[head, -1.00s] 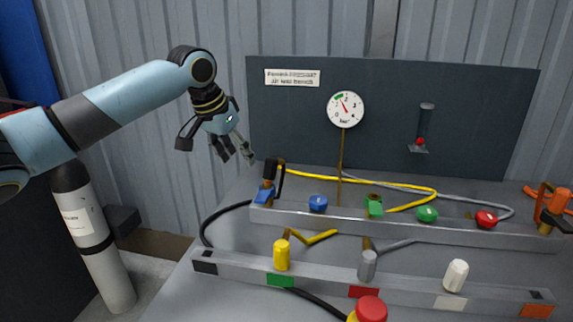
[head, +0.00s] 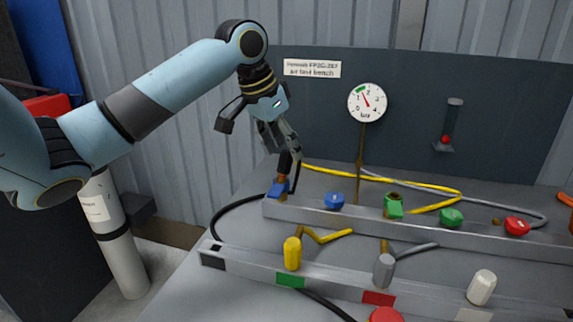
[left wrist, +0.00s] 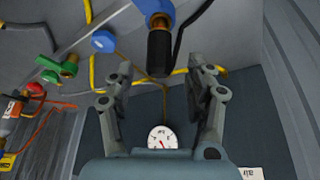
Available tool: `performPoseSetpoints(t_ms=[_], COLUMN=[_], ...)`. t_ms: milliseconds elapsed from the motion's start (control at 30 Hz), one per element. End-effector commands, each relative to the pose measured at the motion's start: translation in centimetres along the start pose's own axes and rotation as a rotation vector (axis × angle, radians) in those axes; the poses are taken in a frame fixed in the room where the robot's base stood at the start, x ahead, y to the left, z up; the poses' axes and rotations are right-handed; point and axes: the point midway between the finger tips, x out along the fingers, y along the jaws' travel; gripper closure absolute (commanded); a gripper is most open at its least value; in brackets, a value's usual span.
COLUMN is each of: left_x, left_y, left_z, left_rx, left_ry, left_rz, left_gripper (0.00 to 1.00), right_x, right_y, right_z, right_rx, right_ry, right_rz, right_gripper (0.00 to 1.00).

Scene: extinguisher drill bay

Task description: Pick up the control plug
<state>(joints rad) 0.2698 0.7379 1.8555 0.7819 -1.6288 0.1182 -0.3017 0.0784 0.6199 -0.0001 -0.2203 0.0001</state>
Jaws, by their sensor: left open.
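The black cylindrical plug (head: 284,163) with a black cable looks like the control plug. It stands upright in a blue fitting (head: 278,188) at the left end of the rear rail. My left gripper (head: 281,144) is open, pointing down just above it. In the left wrist view the black plug (left wrist: 159,50) lies between the lines of the two open fingers (left wrist: 160,78), and nothing is gripped. From these views I cannot tell whether a finger touches it. The plug's top is partly hidden by the fingers in the head view. My right gripper is not in view.
The rear rail (head: 420,226) carries a blue knob (head: 335,200), green fittings and a red knob (head: 517,225). The front rail (head: 335,292) holds yellow, grey and white pegs. A dark panel (head: 430,95) with a gauge (head: 367,102) stands close behind. Yellow and grey hoses lie between.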

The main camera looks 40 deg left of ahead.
Motion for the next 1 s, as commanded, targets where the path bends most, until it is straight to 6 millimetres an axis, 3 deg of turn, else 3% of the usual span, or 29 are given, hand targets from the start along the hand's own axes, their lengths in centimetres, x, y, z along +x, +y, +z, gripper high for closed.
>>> performPoseSetpoints(t_ms=[133,367,767,1000], left_x=[2.3,2.5,2.4,2.4], left_y=[0.1,0.0,0.0,0.0], left_z=[0.2,0.1,0.1,0.1], left_rx=[-0.001,0.000,0.000,0.000], left_ry=[0.000,0.000,0.001,0.001], left_rz=[0.003,-0.001,0.000,-0.001], left_gripper=[0.46,0.46,0.98,1.00], right_x=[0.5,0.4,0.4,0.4], right_y=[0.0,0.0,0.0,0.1], right_z=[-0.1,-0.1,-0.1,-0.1], right_rx=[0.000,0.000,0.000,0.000], right_ry=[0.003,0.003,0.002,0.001], right_rz=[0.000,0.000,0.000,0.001], right_gripper=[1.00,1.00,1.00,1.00])
